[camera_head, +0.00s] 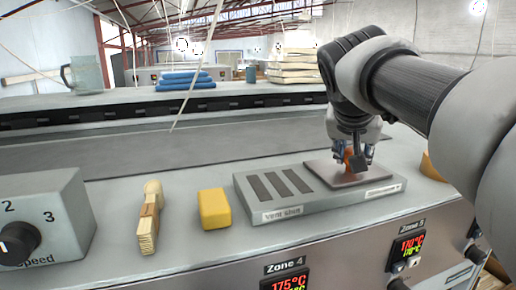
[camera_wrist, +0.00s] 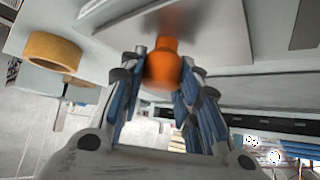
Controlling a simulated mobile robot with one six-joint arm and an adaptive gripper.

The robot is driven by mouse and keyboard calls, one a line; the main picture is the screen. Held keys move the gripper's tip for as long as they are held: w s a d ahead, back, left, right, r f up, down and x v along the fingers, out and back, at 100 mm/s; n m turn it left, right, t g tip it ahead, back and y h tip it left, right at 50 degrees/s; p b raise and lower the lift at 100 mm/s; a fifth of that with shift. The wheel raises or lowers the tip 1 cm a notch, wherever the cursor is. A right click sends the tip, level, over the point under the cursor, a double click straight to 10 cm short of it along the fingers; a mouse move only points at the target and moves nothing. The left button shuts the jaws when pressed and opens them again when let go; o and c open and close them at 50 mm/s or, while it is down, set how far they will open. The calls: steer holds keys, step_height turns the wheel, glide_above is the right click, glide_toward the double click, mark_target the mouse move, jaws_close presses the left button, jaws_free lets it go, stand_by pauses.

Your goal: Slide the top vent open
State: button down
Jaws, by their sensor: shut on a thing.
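The top vent is a low grey block (camera_head: 322,206) on the machine's top, with a label reading "Vent shut" at its front left. Three dark slots (camera_head: 278,184) are uncovered on its left half. A flat brownish sliding plate (camera_head: 322,170) lies over its right part. An orange knob (camera_head: 349,156) stands on the plate and also shows in the wrist view (camera_wrist: 163,66). My gripper (camera_head: 358,158) points down at the plate and is shut on the knob, with a finger on each side. The fingers partly hide the knob in the head view.
A tape roll (camera_wrist: 52,51) lies near the gripper. Zone displays (camera_head: 290,280) line the front. A long dark slot (camera_head: 150,113) runs behind.

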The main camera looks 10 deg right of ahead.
steer(key=shift+s+a, duration=0.1)
steer(key=shift+a, duration=0.35)
steer(key=c, duration=1.6)
jaws_free()
steer(key=shift+o, duration=1.2)
steer(key=shift+d, duration=0.2)
steer(key=shift+o, duration=0.8)
steer(key=shift+a, duration=0.15)
steer(key=v, duration=1.2)
